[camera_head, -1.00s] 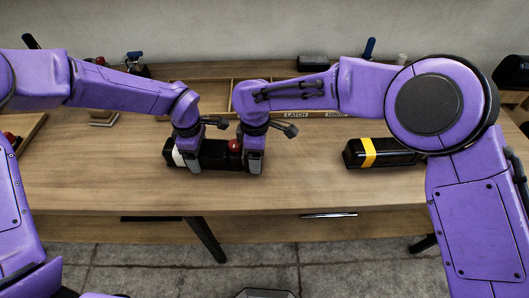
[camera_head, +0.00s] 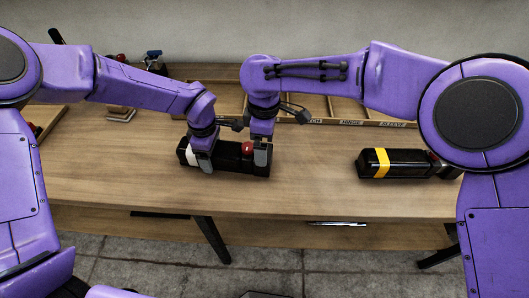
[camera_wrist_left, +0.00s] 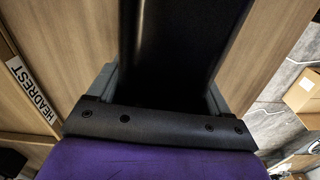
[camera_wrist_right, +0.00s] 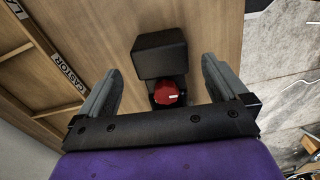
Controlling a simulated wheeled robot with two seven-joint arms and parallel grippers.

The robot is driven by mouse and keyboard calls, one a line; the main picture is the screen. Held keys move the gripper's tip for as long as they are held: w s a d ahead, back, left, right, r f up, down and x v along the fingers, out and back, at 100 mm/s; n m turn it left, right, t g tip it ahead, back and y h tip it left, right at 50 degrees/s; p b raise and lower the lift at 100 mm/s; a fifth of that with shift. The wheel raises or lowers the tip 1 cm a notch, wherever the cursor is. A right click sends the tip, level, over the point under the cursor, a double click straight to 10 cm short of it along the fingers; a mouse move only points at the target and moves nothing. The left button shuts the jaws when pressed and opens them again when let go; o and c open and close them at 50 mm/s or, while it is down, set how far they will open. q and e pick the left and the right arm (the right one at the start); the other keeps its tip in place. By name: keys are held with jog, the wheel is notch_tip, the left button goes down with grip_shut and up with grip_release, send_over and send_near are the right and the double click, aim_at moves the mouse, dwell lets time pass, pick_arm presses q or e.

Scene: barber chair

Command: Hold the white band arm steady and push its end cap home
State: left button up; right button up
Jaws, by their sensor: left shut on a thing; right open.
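The white band arm (camera_head: 226,168) is a long black block lying on the bench in the head view, with a white band (camera_head: 190,153) near its left end. My left gripper (camera_head: 203,161) is shut across it beside the band; in the left wrist view the black body (camera_wrist_left: 175,50) fills the space between the fingers. A red knob (camera_head: 247,148) shows near the right end, also in the right wrist view (camera_wrist_right: 167,93) beside a black block (camera_wrist_right: 160,55). My right gripper (camera_head: 262,155) is open at that end, its fingers apart on either side. I cannot tell the cap's seam.
A similar black arm with a yellow band (camera_head: 382,163) lies to the right. A wooden tray (camera_head: 345,113) with labelled compartments stands behind. The front of the bench is clear.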

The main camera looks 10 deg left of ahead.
notch_tip(320, 180, up, 6)
jog(key=shift+f, duration=0.1)
pick_arm(q)
jog(key=o, duration=1.5)
